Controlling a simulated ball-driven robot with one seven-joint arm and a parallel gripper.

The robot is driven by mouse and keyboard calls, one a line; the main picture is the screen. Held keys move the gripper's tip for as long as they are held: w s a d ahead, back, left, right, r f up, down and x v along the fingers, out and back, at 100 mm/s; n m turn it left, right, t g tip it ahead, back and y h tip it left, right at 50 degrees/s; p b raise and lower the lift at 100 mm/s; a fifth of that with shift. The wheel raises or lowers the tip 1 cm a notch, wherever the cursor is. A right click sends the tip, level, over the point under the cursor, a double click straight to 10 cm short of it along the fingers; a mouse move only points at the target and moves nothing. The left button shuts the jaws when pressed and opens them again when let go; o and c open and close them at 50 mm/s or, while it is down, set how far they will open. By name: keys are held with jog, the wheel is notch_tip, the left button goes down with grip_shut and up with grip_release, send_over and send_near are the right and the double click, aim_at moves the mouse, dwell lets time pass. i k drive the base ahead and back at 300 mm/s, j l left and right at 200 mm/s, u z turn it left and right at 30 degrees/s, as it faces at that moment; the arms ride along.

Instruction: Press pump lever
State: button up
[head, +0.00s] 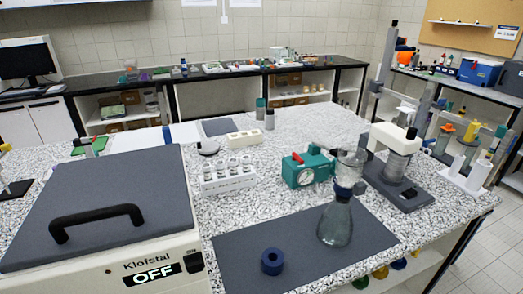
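A teal pump (318,163) with a round white dial on its front stands on the speckled bench, right of the middle in the head view. A small red lever (298,157) sits on its top left and appears tilted. A glass flask (338,222) with a clear funnel cup (349,167) on top stands upright just in front of the pump, at its right. The cup overlaps the pump's right side in the picture. I cannot see my gripper in this view.
A dark mat (240,255) lies in front, with a blue ring (272,262) on it. A large lidded box (105,210) reading OFF fills the left. A white rack (228,175) stands left of the pump, a white and grey instrument (398,140) right of it.

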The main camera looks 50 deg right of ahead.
aim_at(333, 152)
jog(key=z, duration=1.05)
